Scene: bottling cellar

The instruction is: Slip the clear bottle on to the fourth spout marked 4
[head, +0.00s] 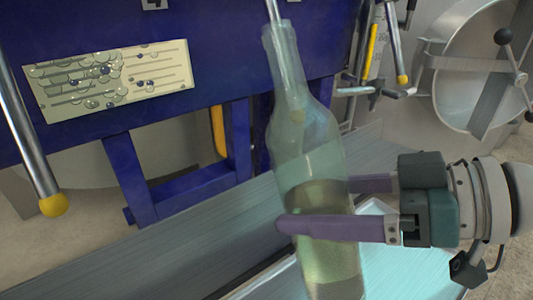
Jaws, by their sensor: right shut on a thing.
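The clear bottle (305,150) is pale green glass, partly filled, and stands nearly upright with a slight tilt. My right gripper (282,205) comes in from the right and is shut around its lower body. A metal spout (272,9) comes down to the bottle's mouth. A yellowish tip shows through the glass below the neck, in line with this spout; I cannot tell for sure whether it is inside or behind the bottle. A plate marked 4 (155,4) is cut off by the top edge, left of this spout. My left gripper is not in view.
Another yellow-tipped spout (30,140) hangs at the left and one (395,40) at the right. A blue frame (215,115) with a grape-picture label (108,80) stands behind. A grey metal ledge (170,245) runs below. A round steel hatch (480,70) is at upper right.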

